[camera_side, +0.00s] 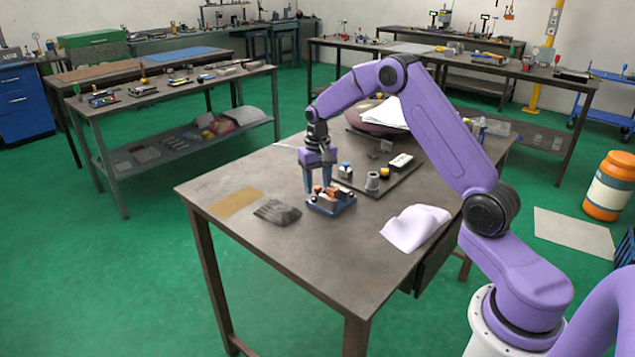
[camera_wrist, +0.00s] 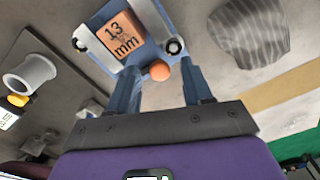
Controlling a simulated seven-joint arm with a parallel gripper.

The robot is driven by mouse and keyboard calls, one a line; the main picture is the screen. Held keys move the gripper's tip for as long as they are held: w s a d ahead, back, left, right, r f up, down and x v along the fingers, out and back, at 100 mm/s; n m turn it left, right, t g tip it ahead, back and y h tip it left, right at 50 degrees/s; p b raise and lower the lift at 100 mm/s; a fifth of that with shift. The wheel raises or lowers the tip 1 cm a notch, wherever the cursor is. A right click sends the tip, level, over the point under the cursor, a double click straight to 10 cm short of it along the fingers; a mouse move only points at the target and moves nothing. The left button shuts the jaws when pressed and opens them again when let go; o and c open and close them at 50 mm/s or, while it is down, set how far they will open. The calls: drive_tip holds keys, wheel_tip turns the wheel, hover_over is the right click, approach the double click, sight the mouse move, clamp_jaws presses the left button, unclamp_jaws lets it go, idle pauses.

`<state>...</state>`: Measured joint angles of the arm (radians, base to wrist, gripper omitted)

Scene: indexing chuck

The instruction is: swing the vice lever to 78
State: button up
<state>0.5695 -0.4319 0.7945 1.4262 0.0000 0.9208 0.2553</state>
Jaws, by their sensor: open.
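The vice (camera_side: 341,207) is a small blue block with orange parts on the bench, below my gripper in the side view. In the wrist view the blue vice (camera_wrist: 152,52) holds an orange block (camera_wrist: 118,38) marked "13 mm". An orange ball knob (camera_wrist: 159,70), seemingly the lever's end, sits at the vice's near edge. My gripper (camera_side: 317,189) points down and is open. In the wrist view its two blue fingers (camera_wrist: 160,78) stand left and right of the knob, with gaps visible. The lever's shaft is mostly hidden, and no scale reading is legible.
A dark tray (camera_side: 402,177) behind the vice carries a grey spool (camera_side: 372,180) and several small items. A crumpled white cloth (camera_side: 415,227) lies to the right. A ribbed grey cloth (camera_side: 277,212) and a tan strip (camera_side: 237,203) lie to the left. The bench front is clear.

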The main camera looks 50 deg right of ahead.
clamp_jaws()
